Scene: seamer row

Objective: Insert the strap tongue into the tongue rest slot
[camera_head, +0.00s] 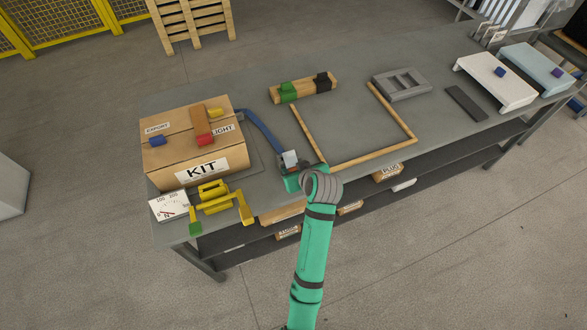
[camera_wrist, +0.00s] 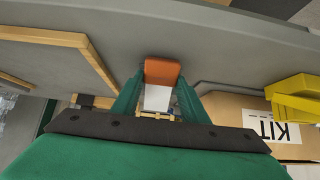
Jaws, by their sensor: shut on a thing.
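My gripper (camera_head: 289,166) is at the near edge of the bench, right of the cardboard KIT box, at the lower end of a blue strap (camera_head: 262,132). A pale end piece (camera_head: 290,157), apparently the strap tongue, shows at the jaws. In the wrist view my gripper (camera_wrist: 158,95) is shut on this white piece (camera_wrist: 157,99), with an orange-brown block (camera_wrist: 163,71) at its far end. The fingers hide part of it. I cannot make out the tongue rest slot for certain.
The KIT box (camera_head: 175,155) bears red, yellow and blue parts. A wooden block (camera_head: 297,93) with green and black pieces, a grey slotted tray (camera_head: 402,83) and a wooden frame (camera_head: 372,154) lie right.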

